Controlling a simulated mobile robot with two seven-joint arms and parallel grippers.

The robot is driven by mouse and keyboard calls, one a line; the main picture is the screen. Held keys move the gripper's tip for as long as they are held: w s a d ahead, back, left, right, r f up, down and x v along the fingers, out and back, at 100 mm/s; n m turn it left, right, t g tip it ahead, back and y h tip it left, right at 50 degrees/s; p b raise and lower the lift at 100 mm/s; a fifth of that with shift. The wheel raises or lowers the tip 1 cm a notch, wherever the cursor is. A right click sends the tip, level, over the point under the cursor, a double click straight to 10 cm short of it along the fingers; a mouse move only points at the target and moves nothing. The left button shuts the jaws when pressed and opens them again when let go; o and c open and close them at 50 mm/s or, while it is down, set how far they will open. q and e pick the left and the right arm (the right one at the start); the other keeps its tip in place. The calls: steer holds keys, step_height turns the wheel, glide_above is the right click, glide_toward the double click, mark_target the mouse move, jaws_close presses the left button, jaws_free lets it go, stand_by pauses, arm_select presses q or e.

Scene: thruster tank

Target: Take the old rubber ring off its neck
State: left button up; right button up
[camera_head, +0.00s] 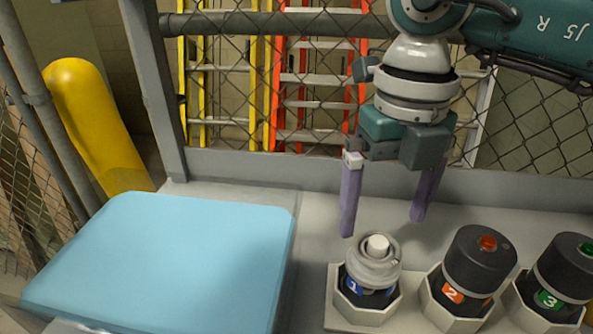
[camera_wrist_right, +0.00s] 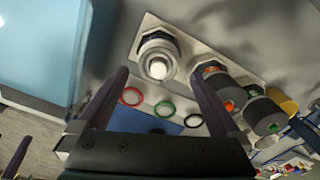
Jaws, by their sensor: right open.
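The tank marked 1 (camera_head: 373,283) stands upright in the left socket of a pale holder. Its top is bare grey metal with a white knob (camera_head: 378,245); the neck also shows in the right wrist view (camera_wrist_right: 157,62). I cannot make out the old rubber ring on the neck. My right gripper (camera_head: 382,228) is open and empty, its purple fingers pointing down above and behind tank 1, apart from it. In the right wrist view, the tank top shows between and beyond the fingertips (camera_wrist_right: 158,75).
Tanks 2 (camera_head: 470,280) and 3 (camera_head: 555,280) stand right of tank 1 with black caps. A blue pad (camera_head: 170,260) lies left. A mesh fence stands behind.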

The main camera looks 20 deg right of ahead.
mark_target(378, 239)
steer(key=shift+a+f, duration=0.1)
steer(key=shift+f, duration=1.7)
steer(key=shift+f, duration=0.25)
steer(key=c, duration=1.3)
